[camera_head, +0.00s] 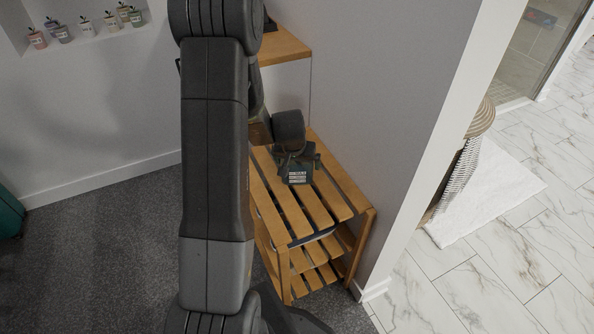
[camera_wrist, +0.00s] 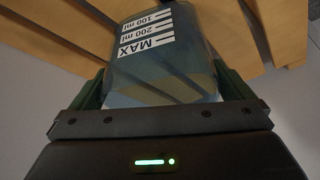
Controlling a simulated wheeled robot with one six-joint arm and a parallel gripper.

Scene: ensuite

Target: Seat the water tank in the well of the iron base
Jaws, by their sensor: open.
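The water tank (camera_wrist: 165,60) is a translucent blue-grey box with a white scale reading MAX, 200 ml and 100 ml. In the head view the tank (camera_head: 298,176) is on or just above the top of the slatted wooden rack, with its label showing. My gripper (camera_head: 296,158) is at the tank. In the wrist view my gripper (camera_wrist: 160,92) has its green-edged fingers on either side of the tank, and the jaws are open. Contact between fingers and tank cannot be told. I cannot make out the iron base in either view.
The slatted wooden rack (camera_head: 284,212) stands against a white wall, with lower shelves. A wood-topped cabinet (camera_head: 284,46) stands behind it, with a dark object (camera_head: 270,22) partly hidden by my arm. Grey carpet (camera_head: 110,240) is open at left.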

